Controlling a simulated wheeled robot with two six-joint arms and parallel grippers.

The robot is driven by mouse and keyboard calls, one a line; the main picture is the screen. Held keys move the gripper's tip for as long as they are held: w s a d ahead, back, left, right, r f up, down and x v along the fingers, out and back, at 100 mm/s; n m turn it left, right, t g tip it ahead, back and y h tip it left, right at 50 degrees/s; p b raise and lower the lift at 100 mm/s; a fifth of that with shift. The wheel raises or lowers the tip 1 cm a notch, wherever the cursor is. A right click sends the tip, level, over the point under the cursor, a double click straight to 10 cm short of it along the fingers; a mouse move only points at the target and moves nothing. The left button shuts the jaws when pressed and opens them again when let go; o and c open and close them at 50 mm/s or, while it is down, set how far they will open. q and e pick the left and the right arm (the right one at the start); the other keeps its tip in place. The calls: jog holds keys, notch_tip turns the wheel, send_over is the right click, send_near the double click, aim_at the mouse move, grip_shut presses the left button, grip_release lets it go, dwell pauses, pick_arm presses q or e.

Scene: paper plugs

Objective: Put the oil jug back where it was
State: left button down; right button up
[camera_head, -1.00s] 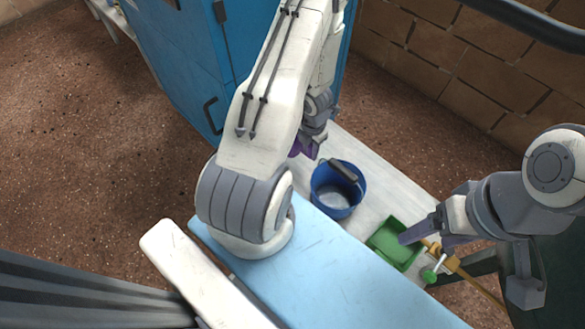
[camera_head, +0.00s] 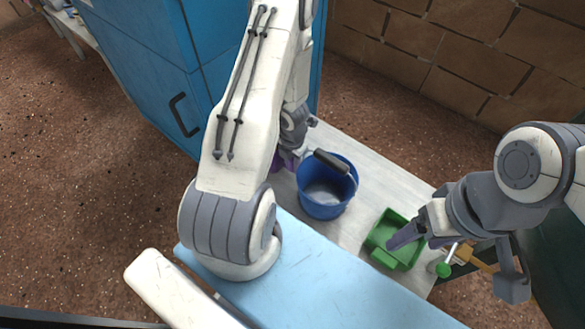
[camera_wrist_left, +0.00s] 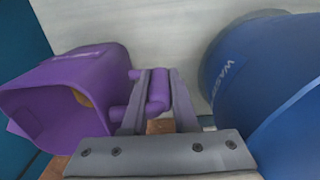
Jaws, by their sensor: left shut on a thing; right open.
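The purple oil jug (camera_wrist_left: 82,88) fills the left side of the left wrist view, its open mouth turned to the lower left. My left gripper (camera_wrist_left: 160,78) is shut on the jug's purple handle. In the head view only a small purple part of the jug (camera_head: 284,160) shows beyond my left arm, just left of the blue bucket; the rest is hidden. I cannot tell whether the jug touches the pale surface. My right gripper (camera_head: 405,235) is open and empty, over or beside a green tray.
The blue bucket (camera_head: 322,200) with a dark handle grip stands close right of the jug; it also shows in the left wrist view (camera_wrist_left: 270,85). The green tray (camera_head: 385,258) sits on the pale bench (camera_head: 375,185). A blue cabinet (camera_head: 150,75) stands left of the bench.

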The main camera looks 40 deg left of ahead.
pick_arm(q)
jog(key=shift+r, duration=0.1)
jog(key=c, duration=0.7)
grip_release()
